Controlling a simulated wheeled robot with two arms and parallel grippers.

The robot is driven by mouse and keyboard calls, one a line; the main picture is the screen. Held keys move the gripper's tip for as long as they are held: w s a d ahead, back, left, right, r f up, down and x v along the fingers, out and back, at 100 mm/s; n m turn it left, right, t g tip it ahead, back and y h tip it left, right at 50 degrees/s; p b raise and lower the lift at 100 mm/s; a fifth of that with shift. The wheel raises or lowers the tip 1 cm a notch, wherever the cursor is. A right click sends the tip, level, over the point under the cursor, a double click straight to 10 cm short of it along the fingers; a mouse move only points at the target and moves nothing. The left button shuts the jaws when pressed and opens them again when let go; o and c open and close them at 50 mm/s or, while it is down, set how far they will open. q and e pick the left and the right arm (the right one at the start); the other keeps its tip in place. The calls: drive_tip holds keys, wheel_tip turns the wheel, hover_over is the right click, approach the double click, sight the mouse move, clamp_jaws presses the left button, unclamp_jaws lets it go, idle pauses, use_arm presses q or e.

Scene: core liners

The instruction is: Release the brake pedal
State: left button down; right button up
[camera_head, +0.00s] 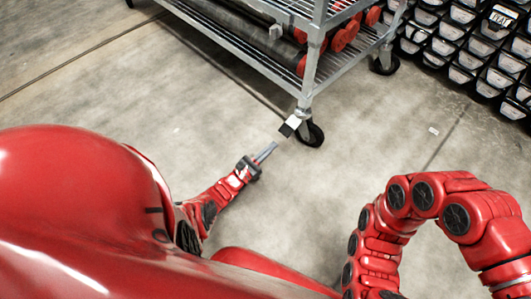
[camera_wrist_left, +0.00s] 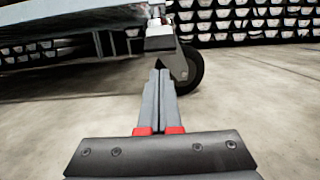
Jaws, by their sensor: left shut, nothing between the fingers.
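The brake pedal (camera_head: 290,125) is a small tab, white on top with a dark edge, at the caster wheel (camera_head: 312,135) under the near corner of the grey metal cart (camera_head: 313,60). In the left wrist view the light pedal (camera_wrist_left: 160,38) sits above and just left of the black wheel (camera_wrist_left: 188,70). My left gripper (camera_head: 274,146) is shut and empty, its fingers pointing up and right, just short of the pedal. The fingertips (camera_wrist_left: 160,72) appear below the pedal; I cannot tell whether they touch it. My right gripper is out of view; only its red arm shows.
The cart carries dark tubes with red ends (camera_head: 338,40) on its shelf. A second caster (camera_head: 384,64) stands at its right. Stacked black racks with white labelled fronts (camera_head: 465,60) fill the upper right. The concrete floor (camera_head: 210,110) around the near caster is open.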

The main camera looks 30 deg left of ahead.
sight(290, 127)
use_arm(q)
drive_tip(key=b+x, duration=0.1)
drive_tip(key=x, duration=0.4)
drive_tip(key=shift+w+d, duration=0.15)
drive_tip(key=shift+w, duration=0.15)
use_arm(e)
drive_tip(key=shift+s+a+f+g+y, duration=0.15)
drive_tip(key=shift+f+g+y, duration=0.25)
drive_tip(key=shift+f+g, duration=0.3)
use_arm(q)
drive_tip(key=shift+r, duration=0.1)
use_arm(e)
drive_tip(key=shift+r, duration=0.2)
